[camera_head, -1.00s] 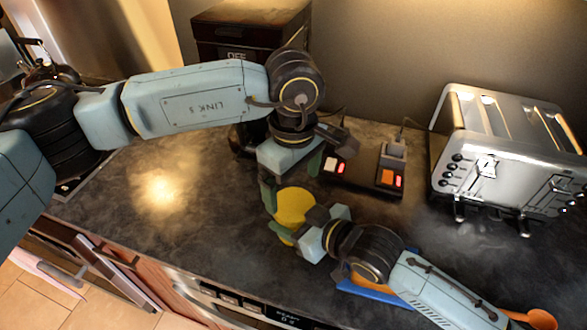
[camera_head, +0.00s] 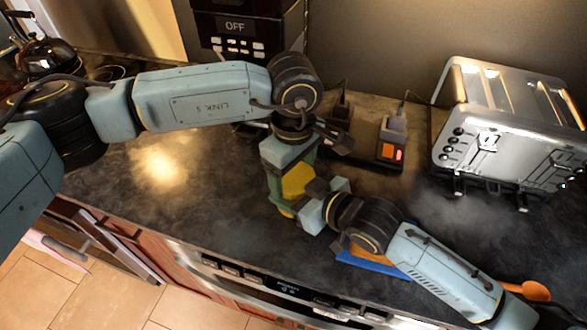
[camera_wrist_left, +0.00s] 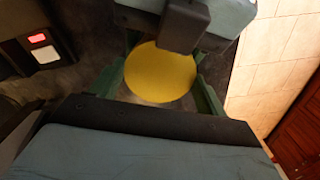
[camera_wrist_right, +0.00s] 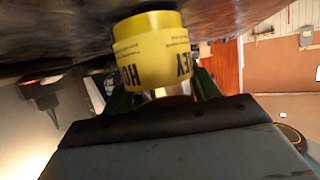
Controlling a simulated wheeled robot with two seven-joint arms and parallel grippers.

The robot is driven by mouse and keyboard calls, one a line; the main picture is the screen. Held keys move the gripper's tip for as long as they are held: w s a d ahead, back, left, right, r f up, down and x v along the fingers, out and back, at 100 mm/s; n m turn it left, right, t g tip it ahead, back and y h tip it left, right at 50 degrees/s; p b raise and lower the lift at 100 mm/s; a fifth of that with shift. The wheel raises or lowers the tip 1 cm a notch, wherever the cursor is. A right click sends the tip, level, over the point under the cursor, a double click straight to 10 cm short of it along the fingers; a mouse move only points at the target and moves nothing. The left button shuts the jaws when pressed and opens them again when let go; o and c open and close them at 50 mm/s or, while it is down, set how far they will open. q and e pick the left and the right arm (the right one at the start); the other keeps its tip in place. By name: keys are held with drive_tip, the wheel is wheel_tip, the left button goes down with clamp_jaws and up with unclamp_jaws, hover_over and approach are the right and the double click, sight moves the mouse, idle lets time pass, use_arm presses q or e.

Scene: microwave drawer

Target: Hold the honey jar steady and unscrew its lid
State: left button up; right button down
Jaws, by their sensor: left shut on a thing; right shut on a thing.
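The yellow honey jar (camera_wrist_right: 152,50) stands on the dark counter near its front edge. In the right wrist view its "HONEY" label shows upside down. Its round yellow lid (camera_wrist_left: 160,73) faces up in the left wrist view. My left gripper (camera_head: 291,182) comes down from above and is shut on the lid, with a green finger on either side. My right gripper (camera_head: 300,208) comes in from the right and is shut on the jar's body. In the head view the grippers hide much of the jar.
A silver toaster (camera_head: 505,130) stands at the right. A switch box (camera_head: 388,152) with a lit red light and a black appliance reading OFF (camera_head: 236,27) are behind. A blue item (camera_head: 372,262) and an orange utensil (camera_head: 535,291) lie at the front right. The counter's left part is clear.

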use_arm(q)
drive_tip(key=shift+c, duration=0.4)
drive_tip(key=n, duration=0.6)
drive_tip(key=shift+n, duration=0.3)
drive_tip(key=o, duration=1.1)
drive_tip(key=shift+s+r, duration=0.1)
